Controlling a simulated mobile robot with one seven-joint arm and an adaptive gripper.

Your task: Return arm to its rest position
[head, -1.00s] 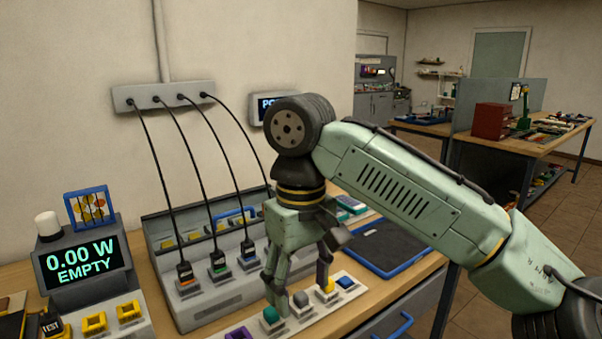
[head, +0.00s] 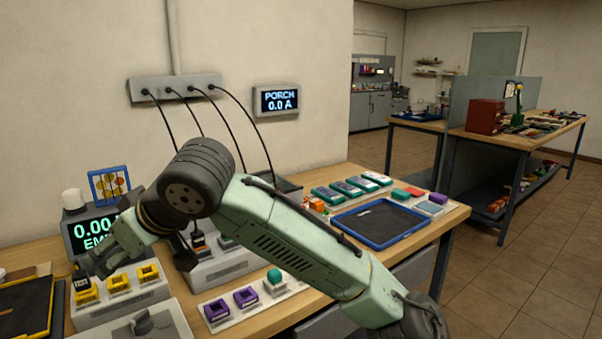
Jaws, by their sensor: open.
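My gripper (head: 92,268) points down and left, in front of the display box (head: 97,236), and is open. Its fingertips are close to a black plug (head: 82,284) at the left end of the yellow-socket block (head: 122,292); I cannot tell whether they touch it. The gripper and wrist cover part of the display, where "0.00" and "EM" still show.
My arm hides much of the grey charger (head: 215,268). A white strip (head: 225,325) with purple holders lies in front. A blue-edged tray (head: 383,243) and several small packs are to the right. A black tray (head: 25,310) is at the left. The wall meter (head: 277,100) reads "PORCH 0.0 A".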

